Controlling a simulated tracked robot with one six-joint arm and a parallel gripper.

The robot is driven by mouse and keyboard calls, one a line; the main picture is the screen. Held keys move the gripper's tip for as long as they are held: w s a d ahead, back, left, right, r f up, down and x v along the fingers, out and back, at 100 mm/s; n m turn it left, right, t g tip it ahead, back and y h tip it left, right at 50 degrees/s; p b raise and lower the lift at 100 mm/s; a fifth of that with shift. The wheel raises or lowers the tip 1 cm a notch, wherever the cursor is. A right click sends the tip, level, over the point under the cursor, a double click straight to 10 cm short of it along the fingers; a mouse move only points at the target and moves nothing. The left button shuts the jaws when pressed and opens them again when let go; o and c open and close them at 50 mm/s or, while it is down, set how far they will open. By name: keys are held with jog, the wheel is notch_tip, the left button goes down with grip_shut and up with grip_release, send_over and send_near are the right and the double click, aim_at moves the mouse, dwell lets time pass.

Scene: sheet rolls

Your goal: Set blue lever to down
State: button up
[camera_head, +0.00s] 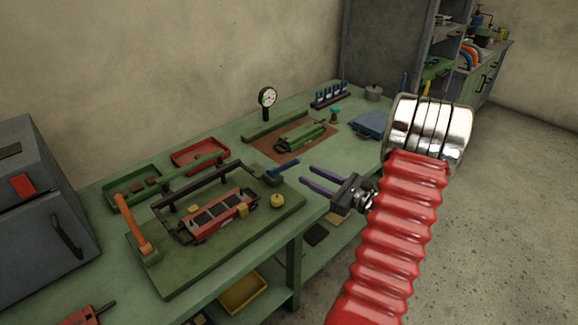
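The blue lever (284,168) is a short blue handle at the right rear corner of the green base plate (185,272) on the workbench. It slants up to the right from a dark mount. My gripper (307,176) is at the right, its two purple fingers pointing left towards the lever. The fingers are apart with nothing between them. The fingertips look a little to the right of the lever, and I see no clear contact. The exact depth between them cannot be told.
On the plate are an orange lever (132,226), a dark bar frame, a red device (213,214) and a yellow knob (277,201). Red (200,156) and green trays, a gauge (267,97) and a blue object (370,124) stand further back. A grey cabinet (40,225) is left.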

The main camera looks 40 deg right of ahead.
aim_at(289, 166)
jog(key=w, duration=0.3)
jog(key=w+a, duration=0.1)
jog(key=w, duration=0.5)
jog(key=shift+w+a, duration=0.15)
jog(key=shift+a, duration=0.15)
jog(key=shift+c, duration=0.7)
grip_shut()
jog(key=shift+a, duration=0.1)
